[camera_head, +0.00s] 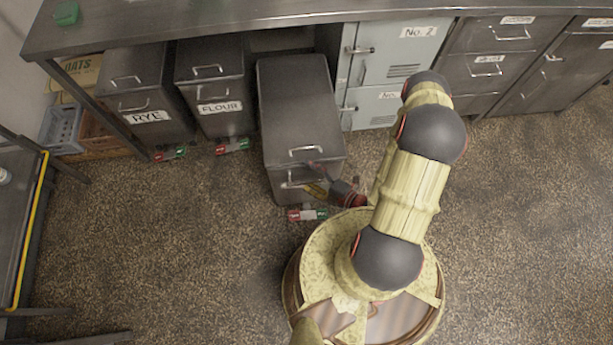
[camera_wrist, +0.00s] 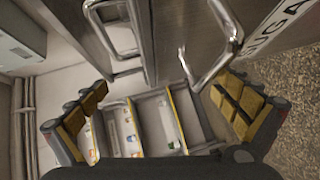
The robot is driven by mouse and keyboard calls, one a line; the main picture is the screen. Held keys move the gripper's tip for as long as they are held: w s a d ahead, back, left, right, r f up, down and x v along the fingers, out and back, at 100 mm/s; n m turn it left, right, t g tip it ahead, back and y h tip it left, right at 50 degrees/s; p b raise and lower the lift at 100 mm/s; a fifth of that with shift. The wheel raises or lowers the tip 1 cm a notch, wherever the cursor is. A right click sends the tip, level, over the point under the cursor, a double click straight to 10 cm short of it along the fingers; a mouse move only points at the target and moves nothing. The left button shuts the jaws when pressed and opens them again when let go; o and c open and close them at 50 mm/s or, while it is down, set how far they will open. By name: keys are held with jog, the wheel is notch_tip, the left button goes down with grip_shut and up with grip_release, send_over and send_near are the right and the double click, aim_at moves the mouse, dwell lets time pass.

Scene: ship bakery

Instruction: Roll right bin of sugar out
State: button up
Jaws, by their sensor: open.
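The sugar bin (camera_head: 295,95) is a dark grey metal bin. It stands farther out from under the counter than the two bins to its left. In the wrist view its white label (camera_wrist: 278,25) shows the letters "SUGA"; the label is hidden in the head view. It has a lid handle (camera_head: 305,151) and a front handle (camera_head: 290,183); the front handle also shows in the wrist view (camera_wrist: 225,60). My gripper (camera_head: 318,189) is open at the bin's front. In the wrist view my gripper (camera_wrist: 162,88) has its right finger close to the front handle; contact is unclear.
The rye bin (camera_head: 143,92) and flour bin (camera_head: 213,80) stand left under the counter (camera_head: 190,18). Pale lockers (camera_head: 372,80) stand close on the right. Red and green pieces (camera_head: 307,214) lie at the bin's foot. The floor (camera_head: 200,250) at front left is clear.

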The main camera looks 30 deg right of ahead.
jog(key=r, duration=0.4)
jog(key=shift+w+d+r, duration=0.1)
jog(key=shift+d+r, duration=0.05)
jog(key=shift+d, duration=0.1)
jog(key=shift+s+r+t, duration=0.25)
jog(key=shift+s+t, duration=0.05)
jog(key=shift+c, duration=1)
jog(key=shift+s, duration=0.1)
jog(key=c, duration=0.7)
jog(key=shift+w+f, duration=0.2)
jog(key=shift+f, duration=0.05)
jog(key=c, duration=0.5)
jog(key=shift+o, duration=0.2)
jog(key=shift+s, duration=0.1)
jog(key=shift+f, duration=0.15)
